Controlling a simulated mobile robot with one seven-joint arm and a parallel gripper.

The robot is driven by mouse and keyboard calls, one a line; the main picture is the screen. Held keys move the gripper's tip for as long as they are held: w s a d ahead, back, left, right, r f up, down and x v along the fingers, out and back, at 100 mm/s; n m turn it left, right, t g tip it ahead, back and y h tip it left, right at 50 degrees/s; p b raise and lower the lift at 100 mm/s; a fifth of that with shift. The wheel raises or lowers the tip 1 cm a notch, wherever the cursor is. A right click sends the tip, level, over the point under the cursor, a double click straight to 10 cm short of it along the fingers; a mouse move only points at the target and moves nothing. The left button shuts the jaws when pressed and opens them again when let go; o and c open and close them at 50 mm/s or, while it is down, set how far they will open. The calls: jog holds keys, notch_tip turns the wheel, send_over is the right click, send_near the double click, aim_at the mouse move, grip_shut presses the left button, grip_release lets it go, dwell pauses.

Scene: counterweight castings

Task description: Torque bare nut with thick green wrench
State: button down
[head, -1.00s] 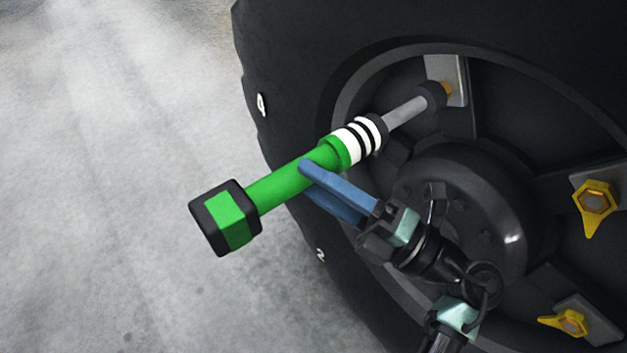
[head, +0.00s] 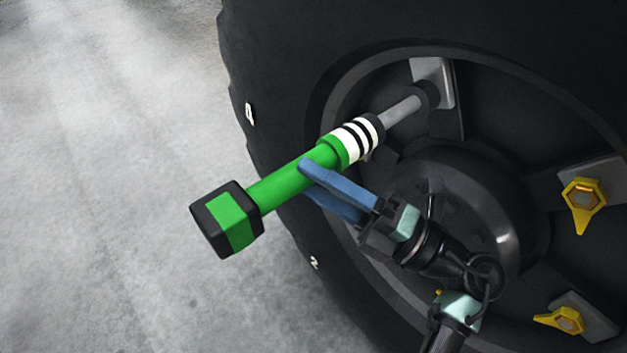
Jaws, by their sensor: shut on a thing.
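The thick green wrench (head: 285,184) has a black and green block at its lower left end, black and white bands, and a grey shaft ending in a dark socket (head: 428,95). My gripper (head: 307,184), with blue fingers, is shut on the green body. The socket is in front of a grey plate (head: 443,78) on the wheel rim at the upper middle. The nut there is hidden behind the socket, and I cannot tell whether the socket is seated on it.
Two nuts with yellow pointers, an upper one (head: 584,199) and a lower one (head: 566,320), sit on plates at the right. The round hub (head: 470,190) bulges behind my gripper. The black tyre (head: 280,60) surrounds the rim. Grey floor (head: 100,130) at the left is clear.

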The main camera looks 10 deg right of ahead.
aim_at(272, 208)
jog(key=shift+w+d+r, duration=0.35)
jog(key=shift+d, duration=0.25)
dwell(1.1)
jog(key=shift+s+a+f+p, duration=0.1)
jog(key=shift+s+a+p, duration=0.5)
jog(key=shift+a, duration=0.5)
jog(key=shift+s+a+r+p, duration=0.1)
jog(key=shift+s+a+p, duration=0.25)
jog(key=shift+s+a, duration=0.6)
jog(key=shift+s+a+f+p, duration=0.1)
jog(key=shift+s+a+p, duration=0.4)
jog(key=shift+a, duration=0.7)
